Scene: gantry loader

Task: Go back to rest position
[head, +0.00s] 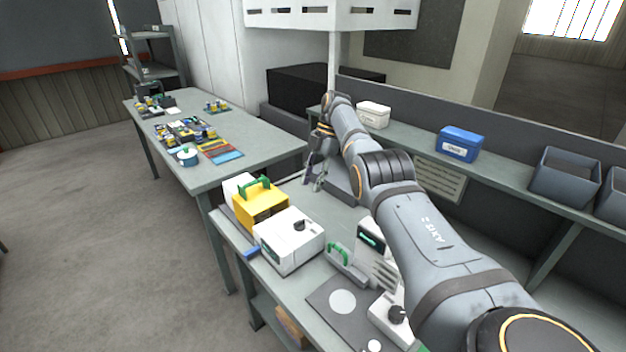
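My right arm reaches in from the lower right across the workbench (300,316). My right gripper (314,184) is at the far end of the bench, pointing down just above or at its surface. Its two fingers look spread, with a gap between them, and I see nothing held. A dark grey block stands just behind it; whether they touch I cannot tell. My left gripper and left arm do not show.
A yellow box with a green handle (262,204) and a white device with a knob (289,240) stand at the bench's left edge. A blue bin (461,144) and grey bins (565,178) sit on the right shelf. A second table (248,139) holds small parts.

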